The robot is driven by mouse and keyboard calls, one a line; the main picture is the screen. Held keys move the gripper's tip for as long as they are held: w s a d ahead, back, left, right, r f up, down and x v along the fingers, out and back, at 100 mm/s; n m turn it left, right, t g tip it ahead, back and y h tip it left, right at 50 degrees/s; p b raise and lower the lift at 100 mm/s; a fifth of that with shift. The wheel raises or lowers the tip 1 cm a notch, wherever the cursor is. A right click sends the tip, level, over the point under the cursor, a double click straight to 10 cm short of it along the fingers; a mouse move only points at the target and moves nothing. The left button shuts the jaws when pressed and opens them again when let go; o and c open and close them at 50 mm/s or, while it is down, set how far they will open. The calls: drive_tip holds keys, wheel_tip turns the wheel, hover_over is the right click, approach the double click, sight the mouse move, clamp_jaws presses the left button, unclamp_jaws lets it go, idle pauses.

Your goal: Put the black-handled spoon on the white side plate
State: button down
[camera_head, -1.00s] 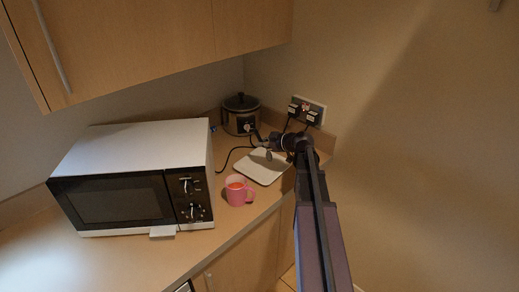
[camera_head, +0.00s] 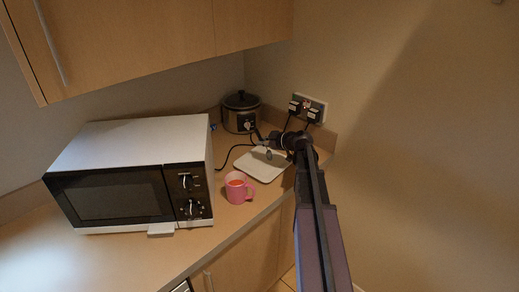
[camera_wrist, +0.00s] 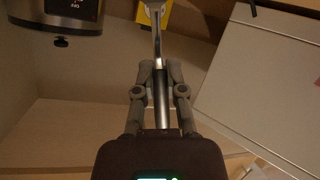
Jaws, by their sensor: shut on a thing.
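The white side plate (camera_head: 262,172) lies on the counter in the head view, right of the microwave and in front of the slow cooker. My gripper (camera_head: 279,141) is over the plate's far right side. In the wrist view my gripper (camera_wrist: 160,68) is shut on the spoon's black handle (camera_wrist: 161,100), and the shiny metal neck (camera_wrist: 157,42) points away from it. In the head view the spoon (camera_head: 268,154) shows as a small grey shape against the plate. Whether it touches the plate I cannot tell. The spoon's far end is cut off in the wrist view.
A pink mug (camera_head: 238,190) stands close to the plate's near left side. The microwave (camera_head: 135,180) is at left. The slow cooker (camera_head: 240,115) stands behind the plate, with cables running to the wall socket (camera_head: 308,108). Cupboards (camera_head: 150,40) hang above.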

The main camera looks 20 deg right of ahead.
drive_tip(key=shift+f+b, duration=0.35)
drive_tip(key=shift+f, duration=0.3)
drive_tip(key=shift+f, duration=0.1)
drive_tip(key=c, duration=0.7)
unclamp_jaws()
drive_tip(key=shift+r, duration=0.25)
drive_tip(key=p+v, duration=0.4)
drive_tip(key=v, duration=0.8)
